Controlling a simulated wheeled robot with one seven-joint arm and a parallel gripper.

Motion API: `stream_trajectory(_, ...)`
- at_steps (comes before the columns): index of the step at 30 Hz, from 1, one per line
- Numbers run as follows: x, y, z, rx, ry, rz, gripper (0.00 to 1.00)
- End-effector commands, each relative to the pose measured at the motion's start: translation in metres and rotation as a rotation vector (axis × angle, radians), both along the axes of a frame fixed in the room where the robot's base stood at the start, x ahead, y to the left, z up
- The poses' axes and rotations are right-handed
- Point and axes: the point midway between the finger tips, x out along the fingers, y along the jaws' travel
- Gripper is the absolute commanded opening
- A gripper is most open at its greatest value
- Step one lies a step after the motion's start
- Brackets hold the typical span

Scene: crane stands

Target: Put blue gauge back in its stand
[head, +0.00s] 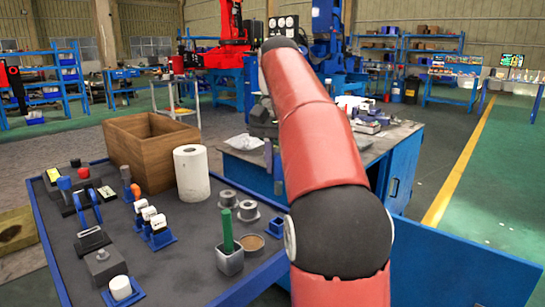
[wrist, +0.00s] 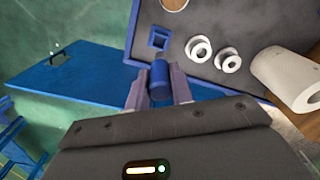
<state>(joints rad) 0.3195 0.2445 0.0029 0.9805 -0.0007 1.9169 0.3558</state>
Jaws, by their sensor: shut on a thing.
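My gripper (wrist: 160,95) is shut on the blue gauge (wrist: 159,74), a short blue cylinder that sticks out past the fingertips in the wrist view. A small square blue stand (wrist: 158,39) with a dark opening is just beyond the gauge in that view, on the dark tabletop near its blue edge. The gauge and the stand appear apart, with a small gap between them in the picture. In the head view my red arm crosses the middle, and I cannot make out the held gauge clearly there.
Two grey ring-shaped spools (wrist: 198,48) stand beside the stand, and a white paper roll (wrist: 288,78) is farther right. The blue-rimmed table (head: 180,270) also bears a wooden box (head: 150,150), a cup with a green rod (head: 228,235) and several small stands.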

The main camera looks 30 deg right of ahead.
Motion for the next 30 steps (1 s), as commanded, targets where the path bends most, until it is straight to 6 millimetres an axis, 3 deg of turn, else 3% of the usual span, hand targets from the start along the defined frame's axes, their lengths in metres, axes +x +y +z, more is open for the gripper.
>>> stream_trajectory(11,-0.001,0.001,-0.003,-0.001,-0.001,0.009,0.0)
stream_trajectory(30,-0.001,0.001,-0.055,0.0,0.0,0.009,0.0)
